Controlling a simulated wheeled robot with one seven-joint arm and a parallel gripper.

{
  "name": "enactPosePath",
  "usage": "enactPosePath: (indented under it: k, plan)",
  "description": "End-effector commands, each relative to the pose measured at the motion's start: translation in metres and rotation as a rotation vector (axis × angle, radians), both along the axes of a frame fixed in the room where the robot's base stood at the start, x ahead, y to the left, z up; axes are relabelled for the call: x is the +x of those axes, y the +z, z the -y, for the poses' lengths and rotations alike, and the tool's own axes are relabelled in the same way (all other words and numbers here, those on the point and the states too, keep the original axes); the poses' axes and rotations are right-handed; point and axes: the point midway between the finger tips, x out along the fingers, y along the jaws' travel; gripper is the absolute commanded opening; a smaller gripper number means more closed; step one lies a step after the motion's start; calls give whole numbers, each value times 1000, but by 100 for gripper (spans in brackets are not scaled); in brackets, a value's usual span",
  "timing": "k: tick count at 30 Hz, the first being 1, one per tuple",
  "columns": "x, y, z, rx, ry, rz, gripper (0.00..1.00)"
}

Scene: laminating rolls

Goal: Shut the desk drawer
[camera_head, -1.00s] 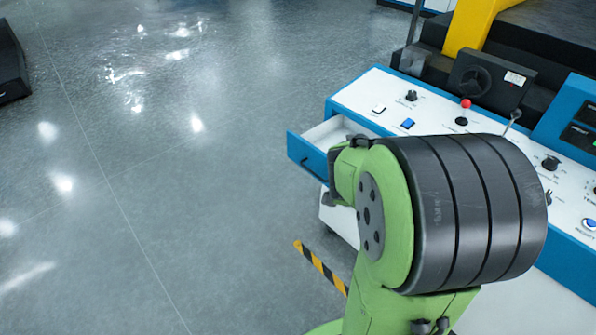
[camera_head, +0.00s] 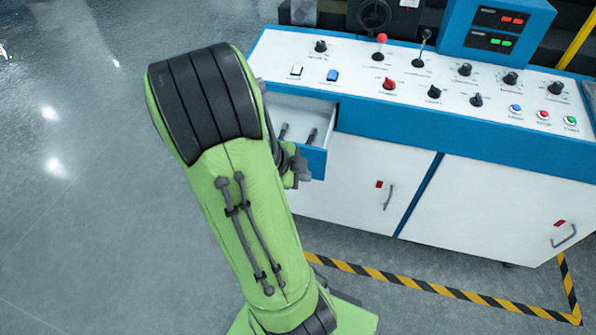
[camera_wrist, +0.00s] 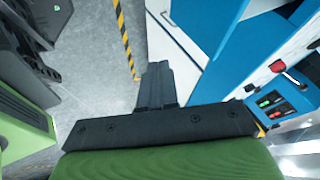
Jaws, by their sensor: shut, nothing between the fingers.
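The desk drawer (camera_head: 316,161) stands open at the left end of the white and blue control desk. It has a blue front and a pale inside, with two thin dark items in it. My arm covers its left part in the head view. My gripper (camera_wrist: 157,68) shows in the wrist view as dark fingers shut together, with nothing between them. In the head view a dark part at the end of my arm lies close to the drawer front; I cannot tell whether it touches. Blue panels of the desk show to the right of the fingers in the wrist view.
The desk top (camera_head: 430,85) carries knobs, buttons and levers, with a blue display box (camera_head: 497,28) behind. White cabinet doors (camera_head: 355,180) with handles are below. Black and yellow floor tape (camera_head: 420,285) runs in front. Grey floor is clear to the left.

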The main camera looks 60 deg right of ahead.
Motion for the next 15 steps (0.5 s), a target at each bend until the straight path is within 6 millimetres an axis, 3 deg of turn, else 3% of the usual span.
enactPosePath:
  k: [1,10,15]
  plan:
    - [-5,-13,6,3,-4,-5,0]
    - [-24,-66,40,4,-3,-4,0]
    - [-18,-61,69,0,0,0,0]
